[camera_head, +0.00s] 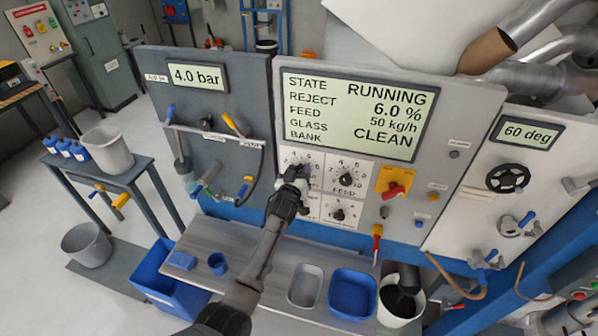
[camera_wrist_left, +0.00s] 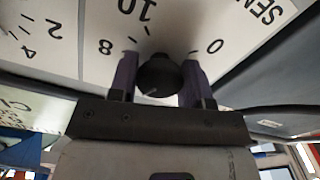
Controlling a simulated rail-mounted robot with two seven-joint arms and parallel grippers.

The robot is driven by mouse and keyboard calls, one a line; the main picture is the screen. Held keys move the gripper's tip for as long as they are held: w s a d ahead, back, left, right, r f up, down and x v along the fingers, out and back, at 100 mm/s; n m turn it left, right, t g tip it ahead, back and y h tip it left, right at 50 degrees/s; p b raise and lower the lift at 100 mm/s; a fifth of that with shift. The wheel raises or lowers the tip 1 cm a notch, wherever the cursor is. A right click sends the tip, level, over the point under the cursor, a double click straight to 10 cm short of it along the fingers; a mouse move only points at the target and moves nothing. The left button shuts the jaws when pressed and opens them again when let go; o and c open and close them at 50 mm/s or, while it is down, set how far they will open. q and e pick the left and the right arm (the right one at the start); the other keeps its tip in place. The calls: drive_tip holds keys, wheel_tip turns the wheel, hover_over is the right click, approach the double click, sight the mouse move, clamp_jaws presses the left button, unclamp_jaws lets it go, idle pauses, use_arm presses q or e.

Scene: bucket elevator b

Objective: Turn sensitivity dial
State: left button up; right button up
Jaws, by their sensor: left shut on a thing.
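The sensitivity dial (camera_wrist_left: 160,76) is a black round knob on a white scale plate. In the left wrist view the plate is seen upside down, with 0, 8 and 10 and the letters SEN readable. My left gripper (camera_wrist_left: 160,84) is shut on the dial, one finger on each side of it. Where the dial's pointer stands is unclear. My right gripper is in neither view.
The screen (camera_head: 357,115) reads RUNNING, reject 6.0 %, feed 50 kg/h, bank CLEAN. The feed dial (camera_head: 346,179) is just right of my gripper, with another dial (camera_head: 339,214) below it. A red switch (camera_head: 393,188) is further right. A steel bench (camera_head: 205,244) with trays lies below.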

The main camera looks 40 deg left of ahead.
use_arm(q)
drive_tip(key=shift+c, duration=1.3)
drive_tip(key=shift+m, duration=0.4)
drive_tip(key=shift+m+b, duration=0.35)
drive_tip(key=shift+m, duration=0.45)
drive_tip(key=o, duration=0.9)
drive_tip(key=shift+s, duration=0.1)
